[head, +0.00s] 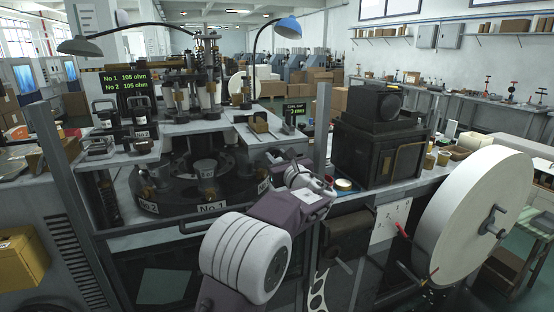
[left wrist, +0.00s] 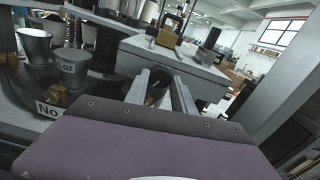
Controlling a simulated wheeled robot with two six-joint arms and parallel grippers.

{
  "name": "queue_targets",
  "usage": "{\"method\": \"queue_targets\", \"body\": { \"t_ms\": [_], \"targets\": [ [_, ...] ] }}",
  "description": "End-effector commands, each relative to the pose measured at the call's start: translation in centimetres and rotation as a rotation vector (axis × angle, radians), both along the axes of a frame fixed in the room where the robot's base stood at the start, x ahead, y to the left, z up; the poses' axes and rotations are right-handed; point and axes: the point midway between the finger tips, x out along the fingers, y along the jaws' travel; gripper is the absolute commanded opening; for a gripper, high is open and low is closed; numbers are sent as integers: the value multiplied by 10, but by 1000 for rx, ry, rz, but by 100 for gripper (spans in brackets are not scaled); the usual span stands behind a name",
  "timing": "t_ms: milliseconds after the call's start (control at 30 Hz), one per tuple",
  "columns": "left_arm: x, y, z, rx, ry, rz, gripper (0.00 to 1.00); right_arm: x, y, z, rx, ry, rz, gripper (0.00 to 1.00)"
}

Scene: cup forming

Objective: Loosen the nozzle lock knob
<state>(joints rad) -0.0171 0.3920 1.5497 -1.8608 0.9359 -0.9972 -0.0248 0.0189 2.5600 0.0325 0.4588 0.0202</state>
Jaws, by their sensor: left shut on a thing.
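My left gripper (head: 274,160) reaches from the bottom middle of the head view to the right side of the dark round turret (head: 184,209). In the left wrist view my left gripper (left wrist: 161,80) has its two grey fingers around a small brass-coloured part (left wrist: 152,97), apparently a knob; the fingers hide most of it. The part is low beside the turret, under the grey shelf (left wrist: 195,72). Another brass knob (left wrist: 55,93) sits beside a grey cup (left wrist: 73,68) on the turret. My right gripper shows in neither view.
A black box-shaped unit (head: 375,150) stands right of my left wrist. A large white paper reel (head: 470,225) is at the right. A grey upright post (head: 321,130) rises close behind the gripper. A brass block (head: 259,122) sits on the shelf above.

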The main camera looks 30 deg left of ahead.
Motion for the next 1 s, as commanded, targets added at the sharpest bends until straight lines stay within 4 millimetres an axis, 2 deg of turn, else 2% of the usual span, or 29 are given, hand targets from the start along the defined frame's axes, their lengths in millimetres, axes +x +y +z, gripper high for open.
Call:
{"method": "queue_targets", "body": {
  "t_ms": [500, 1000],
  "targets": [
    [0, 0, -6, -263, -313, 0, 0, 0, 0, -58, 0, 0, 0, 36],
    [0, 0, -5, -572, -672, 0, 0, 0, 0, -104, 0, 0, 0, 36]
  ]
}}
